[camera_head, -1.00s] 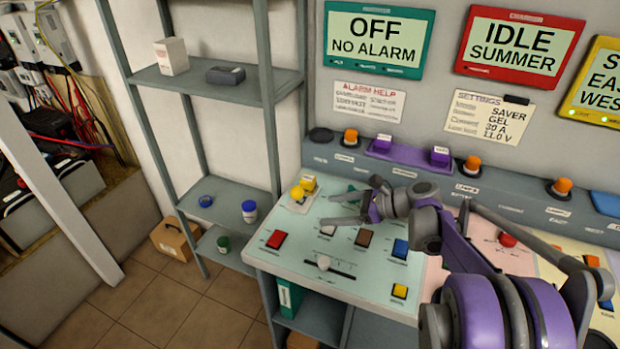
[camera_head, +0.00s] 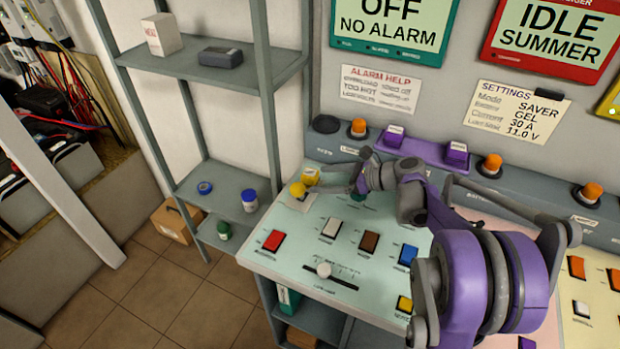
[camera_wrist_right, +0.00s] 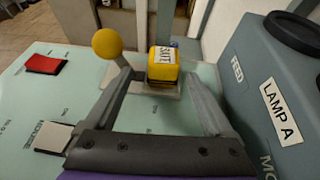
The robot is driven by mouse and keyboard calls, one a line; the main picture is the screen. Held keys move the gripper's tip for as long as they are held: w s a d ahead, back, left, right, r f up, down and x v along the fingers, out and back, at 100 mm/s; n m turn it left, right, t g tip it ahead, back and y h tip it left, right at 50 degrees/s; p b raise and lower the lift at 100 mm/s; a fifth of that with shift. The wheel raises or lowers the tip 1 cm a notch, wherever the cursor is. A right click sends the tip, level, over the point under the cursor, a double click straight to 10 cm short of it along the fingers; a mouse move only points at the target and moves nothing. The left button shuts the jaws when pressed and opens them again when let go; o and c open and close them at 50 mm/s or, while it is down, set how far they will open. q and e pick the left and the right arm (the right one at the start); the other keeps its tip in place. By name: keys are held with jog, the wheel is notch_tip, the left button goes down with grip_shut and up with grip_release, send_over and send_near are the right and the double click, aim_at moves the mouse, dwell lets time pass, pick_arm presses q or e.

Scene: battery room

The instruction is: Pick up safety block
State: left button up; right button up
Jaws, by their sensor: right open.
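The safety block appears to be the yellow block (camera_head: 310,176) with a white label, standing on a pale plate at the far left corner of the light green panel. In the right wrist view the yellow block (camera_wrist_right: 163,72) is ahead between my fingers. A yellow ball knob (camera_head: 298,188) stands beside it, and in the right wrist view the knob (camera_wrist_right: 107,43) is just left of my left finger. My right gripper (camera_head: 338,177) is open and empty, low over the panel, its fingers pointing at the block. Contact cannot be told. My left gripper is out of view.
The grey raised console (camera_wrist_right: 262,90) with its lamps borders the right finger's side. Red (camera_head: 272,241), white and brown switches and a slider (camera_head: 323,270) are on the panel (camera_head: 290,262). A grey shelf rack (camera_head: 180,62) stands to the left.

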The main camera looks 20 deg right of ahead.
aim_at(317, 177)
jog(key=x, duration=0.5)
jog(key=shift+w+d+r, duration=0.1)
jog(key=shift+w, duration=0.1)
grip_shut()
